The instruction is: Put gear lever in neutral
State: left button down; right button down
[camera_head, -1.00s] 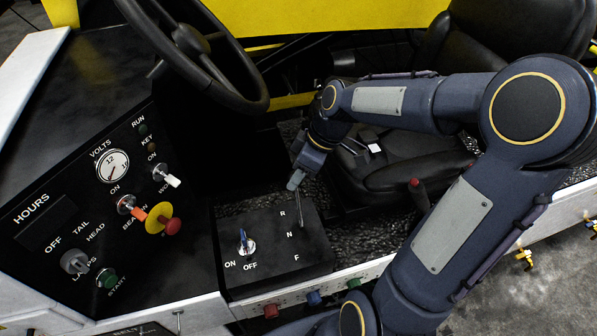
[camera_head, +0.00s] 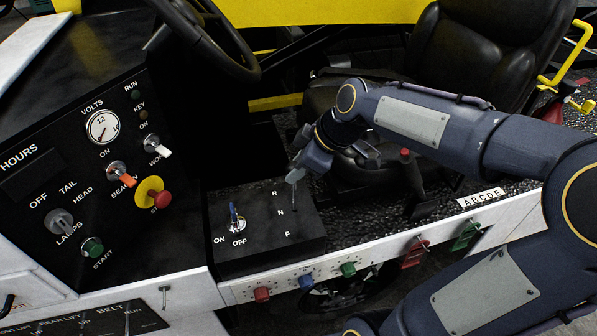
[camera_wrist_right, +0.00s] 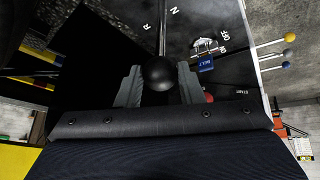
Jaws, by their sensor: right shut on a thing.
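The gear lever (camera_head: 294,197) is a thin metal rod rising from a black box (camera_head: 255,262) marked R, N and F. Its rod stands beside the R and N letters, well away from F. My right gripper (camera_head: 295,175) is shut on the lever's top, and its fingers hide the knob in the head view. In the right wrist view the round black knob (camera_wrist_right: 159,73) sits between the two grey fingers of my right gripper (camera_wrist_right: 158,85). The exact notch of the lever is hard to tell. My left gripper is out of view.
A blue ON/OFF switch (camera_head: 234,219) stands on the same box, left of the lever. A dash panel with a red-and-yellow stop button (camera_head: 154,194) is at the left. The steering wheel (camera_head: 205,40) is above, and the black seat (camera_head: 480,50) lies behind my right arm.

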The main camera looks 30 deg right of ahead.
jog(key=shift+s+f, duration=0.1)
jog(key=shift+f, duration=0.05)
jog(key=c, duration=1)
grip_release()
jog(key=v, duration=0.7)
jog(key=shift+r, duration=0.4)
jog(key=shift+s, duration=0.15)
jog(key=s+a+f+m, duration=0.3)
jog(key=s+f+m, duration=0.2)
jog(key=s, duration=0.1)
jog(key=s+a+f+m, duration=0.3)
jog(key=s+f+m, duration=0.2)
jog(key=s, duration=0.2)
jog(key=shift+s+a+f+m, duration=0.2)
jog(key=shift+a+f+m, duration=0.05)
jog(key=shift+a+m, duration=0.15)
